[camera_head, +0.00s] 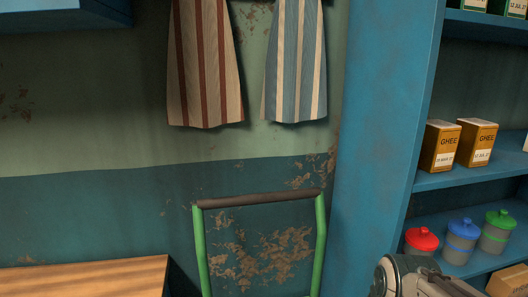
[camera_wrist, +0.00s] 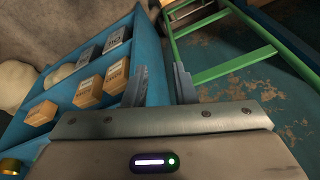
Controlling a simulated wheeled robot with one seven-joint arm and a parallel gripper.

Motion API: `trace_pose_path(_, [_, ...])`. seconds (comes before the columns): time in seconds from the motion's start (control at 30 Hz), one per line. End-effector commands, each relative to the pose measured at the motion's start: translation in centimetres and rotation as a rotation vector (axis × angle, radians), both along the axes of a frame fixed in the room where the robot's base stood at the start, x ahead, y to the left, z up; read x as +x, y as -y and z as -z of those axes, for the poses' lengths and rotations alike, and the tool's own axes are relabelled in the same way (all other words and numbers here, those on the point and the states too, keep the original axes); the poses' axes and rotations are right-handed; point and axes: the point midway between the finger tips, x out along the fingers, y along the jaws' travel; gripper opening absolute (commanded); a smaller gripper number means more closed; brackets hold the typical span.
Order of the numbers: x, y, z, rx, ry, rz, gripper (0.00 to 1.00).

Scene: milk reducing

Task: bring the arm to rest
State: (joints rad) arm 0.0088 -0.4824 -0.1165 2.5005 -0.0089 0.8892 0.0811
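My gripper (camera_wrist: 160,88) shows in the wrist view with its two grey fingers spread apart. Nothing is between the fingers. The blue shelf unit lies to the left of the fingers and a green frame to the right. In the head view, part of my arm shows at the bottom right, in front of the shelf; the gripper's fingers are not visible there.
A blue shelf (camera_head: 455,178) at the right holds orange ghee boxes (camera_head: 440,147) and jars with red (camera_head: 422,239), blue and green lids. A green-framed trolley (camera_head: 200,250) stands by the wall. A wooden tabletop (camera_head: 85,280) is at the lower left. Two striped cloths (camera_head: 205,65) hang above.

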Motion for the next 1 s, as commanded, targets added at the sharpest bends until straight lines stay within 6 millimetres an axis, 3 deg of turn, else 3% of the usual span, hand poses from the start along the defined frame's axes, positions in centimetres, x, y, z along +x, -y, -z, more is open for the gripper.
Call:
trace_pose_path(0.03, [-0.1, 0.1, -3.0, -0.001, 0.01, -0.002, 0.24])
trace_pose_path(0.37, [-0.4, 0.2, -13.1, -0.015, 0.067, -0.023, 0.24])
trace_pose_path(0.6, [-0.7, -0.9, -20.0, -0.049, 0.118, -0.09, 0.24])
trace_pose_path(0.8, [-0.9, -2.0, -23.0, -0.077, 0.147, -0.144, 0.24])
trace_pose_path(1.0, [-0.9, -2.0, -23.0, -0.077, 0.148, -0.145, 0.24])
